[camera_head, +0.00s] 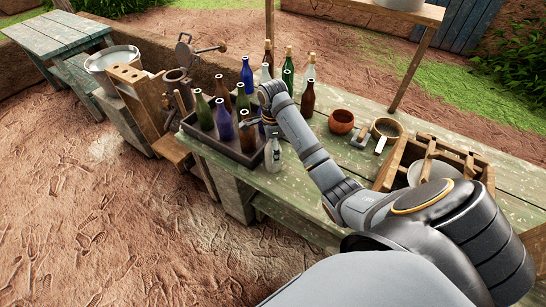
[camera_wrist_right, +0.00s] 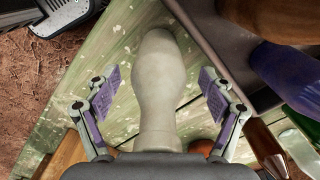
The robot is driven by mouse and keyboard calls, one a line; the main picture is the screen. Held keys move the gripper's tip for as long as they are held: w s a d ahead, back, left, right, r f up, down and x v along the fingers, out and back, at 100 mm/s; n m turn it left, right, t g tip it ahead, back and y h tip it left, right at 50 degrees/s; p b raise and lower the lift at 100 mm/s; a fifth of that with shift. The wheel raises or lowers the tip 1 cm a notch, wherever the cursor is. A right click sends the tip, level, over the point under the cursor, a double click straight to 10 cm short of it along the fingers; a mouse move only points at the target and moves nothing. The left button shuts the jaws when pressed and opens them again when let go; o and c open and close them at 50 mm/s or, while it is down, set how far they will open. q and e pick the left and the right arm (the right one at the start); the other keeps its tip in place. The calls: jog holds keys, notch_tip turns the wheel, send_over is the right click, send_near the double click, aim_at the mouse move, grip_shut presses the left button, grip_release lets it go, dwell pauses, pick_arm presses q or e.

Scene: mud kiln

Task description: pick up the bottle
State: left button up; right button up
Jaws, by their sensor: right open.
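A pale grey-white bottle (camera_head: 273,155) stands on the green plank table just outside the right side of the dark tray. In the right wrist view the pale bottle (camera_wrist_right: 158,85) fills the middle. My right gripper (camera_head: 258,120) is above the tray's right edge, by the bottle. In the wrist view the right gripper's two purple-padded fingers (camera_wrist_right: 158,98) are open, one on each side of the bottle, with gaps on both sides. My left gripper is in neither view.
The dark tray (camera_head: 228,151) holds several green, blue and brown bottles close to my gripper. More bottles (camera_head: 307,98) stand behind my right arm. A reddish pot (camera_head: 341,121), a sieve (camera_head: 387,128) and a wooden frame (camera_head: 478,167) lie to the right.

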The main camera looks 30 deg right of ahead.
jog(key=shift+s+r, duration=0.1)
jog(key=shift+r, duration=0.05)
jog(key=c, duration=1.4)
notch_tip(320, 180, up, 4)
jog(key=p, duration=0.3)
jog(key=shift+r, duration=0.1)
jog(key=shift+c, duration=0.2)
jog(key=s+a+r+p, duration=0.7)
jog(key=s+p, duration=0.5)
jog(key=p, duration=0.2)
jog(key=shift+a+r, duration=0.2)
jog(key=shift+r, duration=0.65)
